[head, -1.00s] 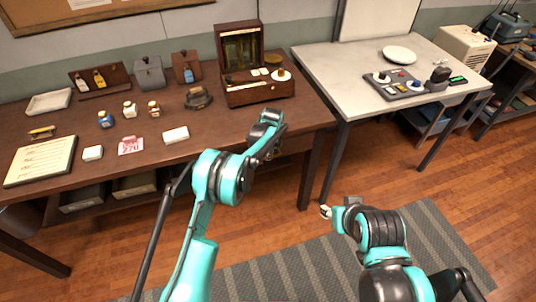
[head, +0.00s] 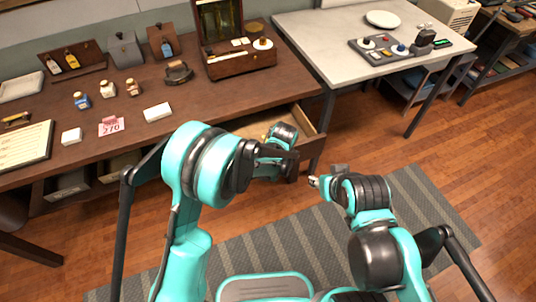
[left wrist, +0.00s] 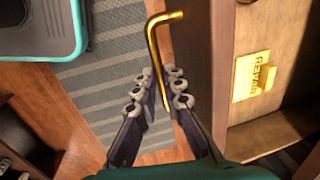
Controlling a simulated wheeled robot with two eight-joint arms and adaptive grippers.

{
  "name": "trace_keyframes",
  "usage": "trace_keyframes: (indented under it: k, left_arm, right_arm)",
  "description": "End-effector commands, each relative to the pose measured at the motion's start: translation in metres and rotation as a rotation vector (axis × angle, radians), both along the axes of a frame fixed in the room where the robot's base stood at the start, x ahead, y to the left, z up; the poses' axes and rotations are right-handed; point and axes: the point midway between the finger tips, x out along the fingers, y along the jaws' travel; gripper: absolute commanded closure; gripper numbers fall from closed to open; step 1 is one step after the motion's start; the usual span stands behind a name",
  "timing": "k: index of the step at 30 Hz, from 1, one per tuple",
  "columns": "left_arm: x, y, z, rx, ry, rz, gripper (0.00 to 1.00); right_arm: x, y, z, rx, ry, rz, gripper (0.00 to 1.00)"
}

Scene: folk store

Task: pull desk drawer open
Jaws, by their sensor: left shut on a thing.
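The desk drawer (head: 306,126) stands partly open at the right end of the brown desk (head: 150,100). Its wooden inside shows in the head view. In the left wrist view its dark front (left wrist: 212,60) runs upright, with a brass handle (left wrist: 155,45) on it. My left gripper (left wrist: 157,92) has its two fingers on either side of the handle's long bar and is shut on it. In the head view my left arm hides the drawer front and handle. My right gripper (head: 314,181) is apart from the drawer, over the floor; its fingers are too small to read.
A yellow label (left wrist: 253,76) lies inside the drawer. An open wooden case (head: 240,62) stands on the desk above it. A light-topped table (head: 325,55) is to the right. A grey striped mat (head: 270,240) covers the floor in front.

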Motion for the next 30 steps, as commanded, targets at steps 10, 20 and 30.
trace_keyframes:
  k: [10, 20, 30]
  left_arm:
    - [-0.052, -0.017, -0.001, 0.001, 0.0, -0.002, 1.0]
    - [-0.063, -0.02, 0.0, 0.001, 0.0, 0.001, 1.0]
    - [-0.063, -0.021, 0.0, 0.0, 0.0, 0.001, 0.81]
  right_arm:
    - [0.0, 0.0, -0.007, 0.0, 0.0, 0.0, 0.6]
    - [0.0, 0.0, -0.007, 0.0, 0.0, 0.0, 0.6]
    - [0.0, 0.0, -0.007, 0.0, 0.0, 0.0, 0.6]
